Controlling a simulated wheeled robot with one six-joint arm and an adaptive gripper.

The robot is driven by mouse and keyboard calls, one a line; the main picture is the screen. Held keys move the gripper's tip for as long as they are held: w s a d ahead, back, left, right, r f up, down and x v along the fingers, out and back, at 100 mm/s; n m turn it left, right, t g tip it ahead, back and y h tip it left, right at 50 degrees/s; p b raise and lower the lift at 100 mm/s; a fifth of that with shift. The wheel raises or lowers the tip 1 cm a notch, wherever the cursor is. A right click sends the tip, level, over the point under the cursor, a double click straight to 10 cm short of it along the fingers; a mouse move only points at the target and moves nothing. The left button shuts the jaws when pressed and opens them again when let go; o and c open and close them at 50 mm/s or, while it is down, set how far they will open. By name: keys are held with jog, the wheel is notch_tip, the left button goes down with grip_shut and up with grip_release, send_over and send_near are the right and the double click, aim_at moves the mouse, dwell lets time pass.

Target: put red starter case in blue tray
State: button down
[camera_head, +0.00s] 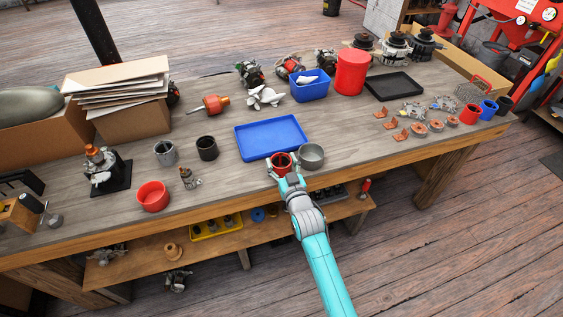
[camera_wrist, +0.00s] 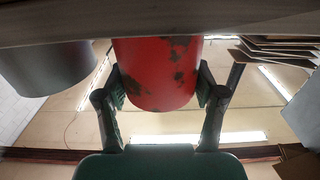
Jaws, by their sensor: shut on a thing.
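The red starter case (camera_head: 281,162) is a small open-topped cylinder with worn dark patches. It is between the fingers of my gripper (camera_head: 286,175), just in front of the blue tray's near edge. In the wrist view the red case (camera_wrist: 158,75) fills the gap between both fingertips of my gripper (camera_wrist: 160,92), which is shut on it. The picture is upside down there, with the bench top along the upper edge; I cannot tell whether the case still touches the bench. The flat blue tray (camera_head: 270,137) lies on the bench behind it, empty.
A grey metal case (camera_head: 312,157) stands close to the right of the red case and also shows in the wrist view (camera_wrist: 40,70). Another red case (camera_head: 153,196) and a black cup (camera_head: 207,148) stand left. A blue bin (camera_head: 309,88) is behind the tray.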

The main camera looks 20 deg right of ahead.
jog(key=shift+c, duration=0.7)
grip_release()
jog(key=shift+f, duration=0.1)
jog(key=shift+s, duration=0.15)
jog(key=s, duration=1.1)
jog(key=shift+s, duration=0.4)
